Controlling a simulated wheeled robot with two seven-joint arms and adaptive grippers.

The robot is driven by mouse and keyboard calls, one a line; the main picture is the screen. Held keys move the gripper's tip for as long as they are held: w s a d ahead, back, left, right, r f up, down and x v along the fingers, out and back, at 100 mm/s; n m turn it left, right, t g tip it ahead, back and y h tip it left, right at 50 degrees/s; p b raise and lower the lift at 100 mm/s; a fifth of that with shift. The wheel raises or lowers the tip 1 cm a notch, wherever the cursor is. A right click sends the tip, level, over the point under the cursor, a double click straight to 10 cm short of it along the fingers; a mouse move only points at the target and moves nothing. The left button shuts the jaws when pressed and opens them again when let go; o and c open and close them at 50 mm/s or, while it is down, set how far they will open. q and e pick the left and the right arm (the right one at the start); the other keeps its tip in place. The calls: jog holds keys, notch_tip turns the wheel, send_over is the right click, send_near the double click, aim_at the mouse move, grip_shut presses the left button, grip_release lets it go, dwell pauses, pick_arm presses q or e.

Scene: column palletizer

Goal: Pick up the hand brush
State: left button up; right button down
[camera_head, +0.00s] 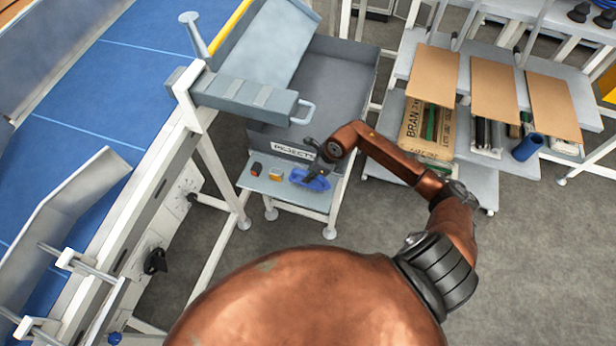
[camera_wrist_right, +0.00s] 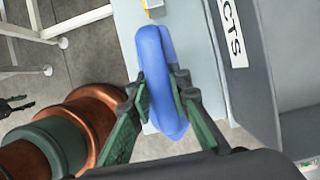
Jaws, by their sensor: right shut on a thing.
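The hand brush is a blue object (camera_head: 313,181) at the right end of a small grey shelf below the bin marked REJECTS. It shows larger in the right wrist view (camera_wrist_right: 153,75), long and rounded. My right gripper (camera_head: 318,172) reaches down over it from the right. In the right wrist view its two green-padded fingers (camera_wrist_right: 158,100) are closed on either side of the blue brush. I cannot tell whether the brush touches the shelf.
The shelf (camera_head: 255,186) also holds a dark red item (camera_head: 256,169) and an orange-yellow item (camera_head: 275,174), left of the brush. The grey REJECTS bin (camera_head: 335,90) rises behind. A blue conveyor (camera_head: 130,75) lies left; a rack with cardboard (camera_head: 433,75) stands right. Grey floor is open in front.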

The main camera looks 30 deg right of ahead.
jog(key=s+a+r, duration=0.3)
jog(key=s+r, duration=0.5)
jog(key=s, duration=0.4)
jog(key=shift+a+b, duration=0.3)
jog(key=shift+b, duration=0.1)
jog(key=c, duration=2.4)
grip_release()
jog(key=shift+w, duration=0.1)
grip_shut()
